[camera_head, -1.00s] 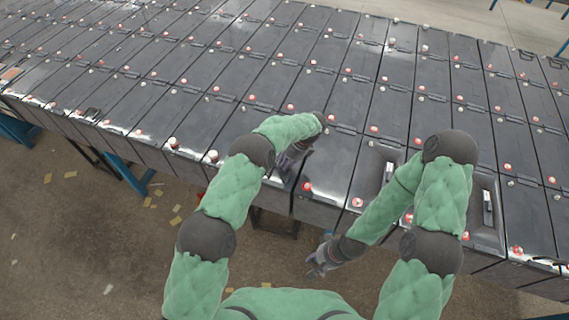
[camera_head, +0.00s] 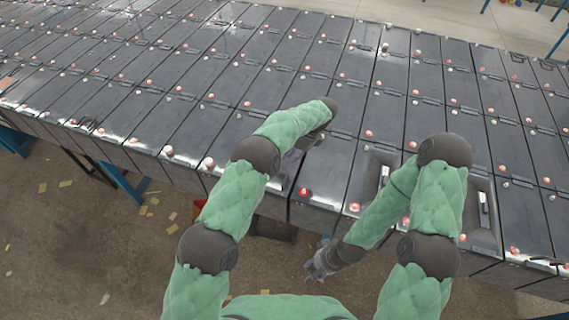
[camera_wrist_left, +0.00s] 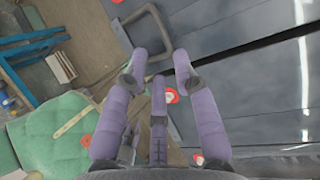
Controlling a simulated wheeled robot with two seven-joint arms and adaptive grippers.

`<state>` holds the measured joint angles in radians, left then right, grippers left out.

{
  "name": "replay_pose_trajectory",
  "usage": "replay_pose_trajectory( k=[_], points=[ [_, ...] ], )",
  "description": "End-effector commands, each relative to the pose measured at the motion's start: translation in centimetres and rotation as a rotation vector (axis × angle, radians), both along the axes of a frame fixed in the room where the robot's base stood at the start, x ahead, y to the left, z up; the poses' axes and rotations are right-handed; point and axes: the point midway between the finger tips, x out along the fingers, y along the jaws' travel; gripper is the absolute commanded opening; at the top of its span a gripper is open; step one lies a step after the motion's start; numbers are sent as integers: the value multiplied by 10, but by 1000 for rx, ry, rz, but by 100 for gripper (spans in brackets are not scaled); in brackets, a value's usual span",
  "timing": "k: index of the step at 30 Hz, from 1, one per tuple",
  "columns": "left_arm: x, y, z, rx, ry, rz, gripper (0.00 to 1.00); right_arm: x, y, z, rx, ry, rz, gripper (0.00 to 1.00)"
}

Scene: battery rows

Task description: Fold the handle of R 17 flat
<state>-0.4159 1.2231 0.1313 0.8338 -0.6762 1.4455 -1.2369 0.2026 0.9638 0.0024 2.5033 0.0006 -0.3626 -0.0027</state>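My left gripper (camera_head: 292,163) is over the front row of dark batteries, partly hidden behind my own arm. In the left wrist view its purple fingers (camera_wrist_left: 160,62) are spread apart with a gap between the tips. A dark grey loop handle (camera_wrist_left: 158,22) stands out just beyond those fingertips, at the edge of a dark battery (camera_wrist_left: 225,45). Its lower end comes close to the left fingertip; I cannot tell whether they touch. No label R 17 is legible. My right gripper (camera_head: 318,264) hangs low in front of the row, over the floor; its fingers are too small to judge.
Batteries with red and white caps stand close together in several rows. Two front batteries at the right have recesses with pale handles (camera_head: 384,176) (camera_head: 483,203). A red cap (camera_head: 303,191) is near the left gripper.

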Motion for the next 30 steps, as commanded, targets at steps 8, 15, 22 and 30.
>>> replay_pose_trajectory(
  k=[8, 15, 22, 30],
  points=[
    [2, -13, 26, 0, 0, 0, 29, 0, 0, 0, 0, 0, 0, 40],
    [2, -13, 28, 0, 1, -1, 29, 0, 0, 0, 0, 0, 0, 40],
    [2, -13, 28, 0, 1, 0, 29, 0, 0, 0, 0, 0, 0, 40],
    [2, -13, 28, 1, 2, 0, 29, 0, 0, 0, 0, 0, 0, 40]
  ],
)
